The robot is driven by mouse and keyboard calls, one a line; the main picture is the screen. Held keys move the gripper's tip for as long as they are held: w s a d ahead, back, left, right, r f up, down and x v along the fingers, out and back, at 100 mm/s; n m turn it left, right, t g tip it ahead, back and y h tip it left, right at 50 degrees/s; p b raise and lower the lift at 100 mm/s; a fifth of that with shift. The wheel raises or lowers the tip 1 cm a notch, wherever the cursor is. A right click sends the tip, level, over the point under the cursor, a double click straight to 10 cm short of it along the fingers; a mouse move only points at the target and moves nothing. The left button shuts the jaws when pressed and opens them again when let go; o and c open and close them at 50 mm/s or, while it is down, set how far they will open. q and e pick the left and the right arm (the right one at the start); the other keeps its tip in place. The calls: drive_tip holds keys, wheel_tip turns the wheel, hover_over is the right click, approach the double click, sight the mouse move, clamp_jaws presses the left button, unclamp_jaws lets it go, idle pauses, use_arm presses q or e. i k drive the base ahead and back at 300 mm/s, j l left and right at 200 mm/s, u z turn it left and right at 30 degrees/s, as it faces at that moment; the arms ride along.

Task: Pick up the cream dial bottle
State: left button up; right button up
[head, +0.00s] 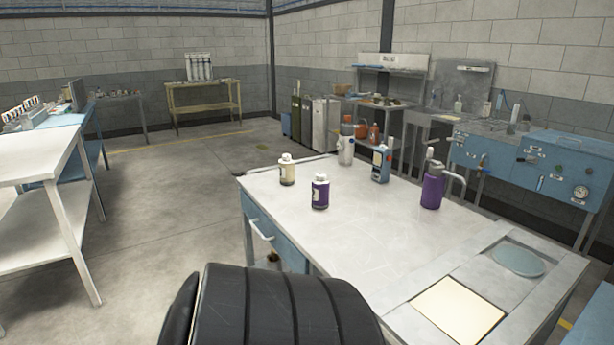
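A small cream bottle (287,172) with a pale cap stands upright on the white-topped workbench (375,235), near its far left edge. It appears to be the cream dial bottle, but any dial is too small to make out. A purple bottle (320,193) with a white cap and a pale label stands close by, to its right and nearer to me. The two bottles look apart. Neither of my grippers is in view, and nothing touches the cream bottle.
A white bottle (346,151), a blue-grey container (381,165) and a purple pump bottle (433,190) stand farther right on the bench. A cream square pad (458,310) and a round glassy disc (517,260) lie at its right end. The bench middle is clear.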

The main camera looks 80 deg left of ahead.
sight(287, 170)
drive_tip(key=u, duration=0.45)
drive_tip(key=k+l+u, duration=0.1)
drive_tip(key=u, duration=0.8)
drive_tip(key=k+u, duration=0.1)
drive_tip(key=u, duration=0.85)
drive_tip(key=k+u, duration=0.1)
drive_tip(key=u, duration=0.35)
drive_tip(key=i+z, duration=0.15)
drive_tip(key=z, duration=0.25)
drive_tip(key=i+j+z, duration=0.15)
drive_tip(key=z, duration=0.25)
drive_tip(key=i+j+z, duration=0.1)
drive_tip(key=i+j, duration=0.15)
drive_tip(key=i+j+z, duration=0.1)
drive_tip(key=j, duration=0.25)
drive_tip(key=i+j+z, duration=0.15)
drive_tip(key=i+j, duration=0.15)
drive_tip(key=i+j+z, duration=0.1)
drive_tip(key=j, duration=0.3)
drive_tip(key=i+j+z, duration=0.1)
drive_tip(key=i+j, duration=0.15)
drive_tip(key=j, duration=0.15)
